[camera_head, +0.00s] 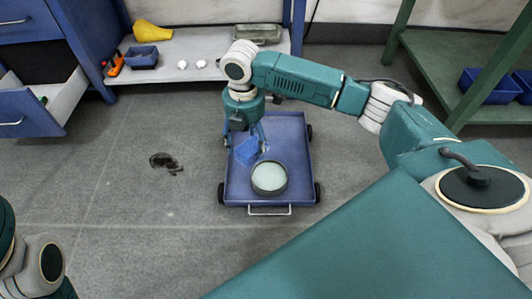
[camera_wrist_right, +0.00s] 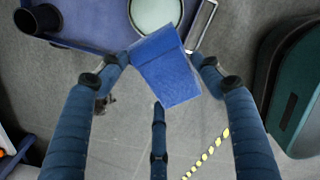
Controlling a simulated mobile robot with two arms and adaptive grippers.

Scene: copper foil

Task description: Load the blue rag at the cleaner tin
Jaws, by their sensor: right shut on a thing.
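The blue rag (camera_head: 247,152) is held in my right gripper (camera_head: 245,143), whose fingers point down over the low blue cart (camera_head: 287,130). The rag also shows between the fingers in the right wrist view (camera_wrist_right: 168,68), hanging as a folded sheet. The cleaner tin (camera_head: 269,178), round with a pale green top and dark rim, stands on the cart's front part. It is partly behind the rag in the right wrist view (camera_wrist_right: 156,12). The rag is just up-left of the tin in the head view; I cannot tell whether they touch. My left gripper is out of view.
The cart has wheels and a front handle (camera_head: 269,211). A dark stain (camera_head: 165,162) lies on the floor to its left. A low shelf (camera_head: 190,68) with small items is behind, an open drawer (camera_head: 45,105) at left, a green rack (camera_head: 455,75) at right. The floor left is mostly clear.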

